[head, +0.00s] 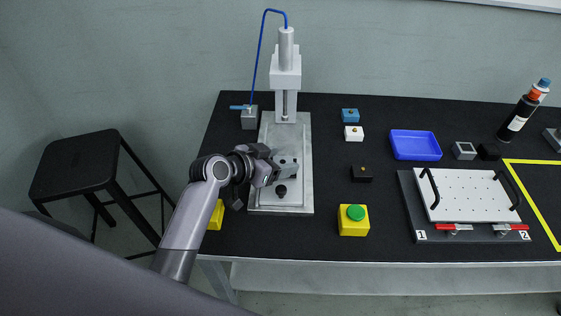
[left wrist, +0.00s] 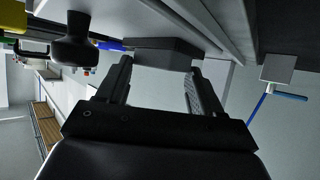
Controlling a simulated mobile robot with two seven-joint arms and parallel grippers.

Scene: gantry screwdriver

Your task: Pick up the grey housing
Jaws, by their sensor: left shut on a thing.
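In the left wrist view the housing (left wrist: 160,48) sits between the tips of my left gripper (left wrist: 160,70), close to the plate surface. I cannot tell whether it touches the plate. The fingers hide part of it. My right gripper is not in view.
A black knob (head: 281,190) stands on the base plate (head: 300,203) close in front of the housing. The press column (head: 286,75) rises behind. A yellow box with a green button (head: 354,220), a blue tray (head: 415,145) and a white perforated plate (head: 468,195) are to the right.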

